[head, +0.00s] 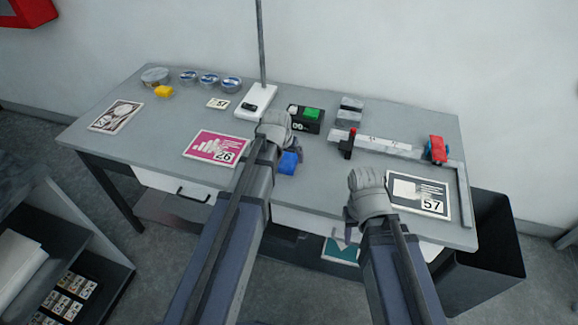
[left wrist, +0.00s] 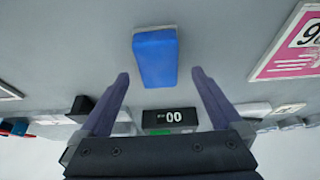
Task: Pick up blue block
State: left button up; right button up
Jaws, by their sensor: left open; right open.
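The blue block (head: 288,162) lies on the grey table near its front edge, just right of my left gripper in the head view. In the left wrist view the blue block (left wrist: 155,57) lies ahead of the fingertips, in line with the gap between them. My left gripper (left wrist: 158,78) is open and empty, with its two fingers apart. In the head view my left gripper (head: 292,153) is partly hidden by its own wrist. My right gripper (head: 345,238) is open at the table's front edge, left of the card marked 57; its fingers are small in view.
A pink card marked 26 (head: 218,147) lies left of the block. Behind are a black display box (head: 311,127) with a green top and a white stand (head: 256,102) with a pole. A ruler rail (head: 385,143) and the 57 card (head: 419,194) lie right.

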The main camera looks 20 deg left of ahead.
aim_at(289, 160)
pick_arm(q)
jog(key=shift+b+x, duration=1.5)
jog(key=shift+x, duration=0.55)
jog(key=shift+d+f, duration=0.1)
jog(key=shift+f, duration=0.1)
jog(key=shift+c, duration=0.2)
jog(key=c, duration=1.5)
jog(key=shift+r, duration=0.1)
notch_tip(289, 160, up, 10)
jog(key=p, duration=1)
jog(key=shift+r, duration=0.15)
